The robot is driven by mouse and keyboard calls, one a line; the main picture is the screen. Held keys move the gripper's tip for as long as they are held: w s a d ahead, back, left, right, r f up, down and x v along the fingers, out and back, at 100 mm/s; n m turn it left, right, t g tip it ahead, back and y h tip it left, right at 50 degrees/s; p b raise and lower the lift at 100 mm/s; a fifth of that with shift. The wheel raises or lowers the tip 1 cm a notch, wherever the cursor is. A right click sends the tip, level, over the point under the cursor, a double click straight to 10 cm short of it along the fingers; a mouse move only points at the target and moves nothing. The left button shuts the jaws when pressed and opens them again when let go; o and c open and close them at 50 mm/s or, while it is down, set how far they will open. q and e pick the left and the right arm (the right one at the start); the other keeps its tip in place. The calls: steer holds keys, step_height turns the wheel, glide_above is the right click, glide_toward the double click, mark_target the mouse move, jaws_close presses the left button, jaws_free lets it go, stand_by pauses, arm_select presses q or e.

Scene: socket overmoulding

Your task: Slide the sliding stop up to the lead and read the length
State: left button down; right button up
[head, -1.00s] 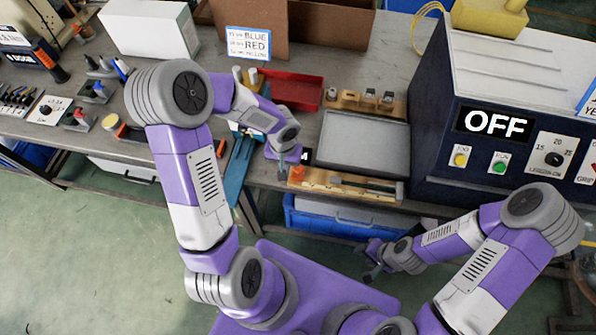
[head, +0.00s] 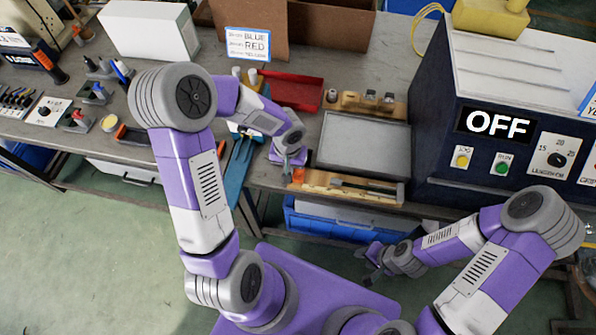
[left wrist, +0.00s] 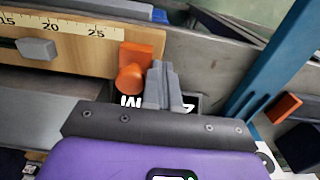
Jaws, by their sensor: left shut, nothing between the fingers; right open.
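The wooden measuring board (head: 322,184) lies at the front edge of the table, and its scale (left wrist: 70,27) shows 20 and 25 in the left wrist view. The orange sliding stop (left wrist: 135,68) sits at the board's end, past the 25 mark; it also shows in the head view (head: 298,175). My left gripper (left wrist: 165,88) is shut and empty, right beside the stop; touching or slightly apart, I cannot tell. A grey block (left wrist: 38,48) is on the board below the 20 mark. I cannot clearly make out the lead. My right gripper (head: 371,268) is open, low in front of the table.
A grey tray (head: 365,145) lies behind the board. A dark machine (head: 440,110) marked OFF stands to the right. A red bin (head: 293,90) is behind my left gripper. A blue bar (head: 238,170) and another orange piece (left wrist: 285,107) are beside it.

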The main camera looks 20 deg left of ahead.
arm_select(q)
steer(key=shift+w+d+b, duration=0.3)
steer(key=shift+d+b, duration=0.2)
steer(key=shift+d, duration=0.8)
steer(key=shift+w+d+b, duration=0.35)
steer(key=shift+d+b, duration=0.15)
steer(key=shift+d, duration=0.85)
steer(key=shift+w+d+b, duration=0.3)
steer(key=shift+d+b, duration=0.2)
steer(key=shift+d, duration=0.8)
steer(key=shift+s+a, duration=0.15)
steer(key=shift+a, duration=0.55)
step_height(320, 180, up, 7)
steer(key=p, duration=0.5)
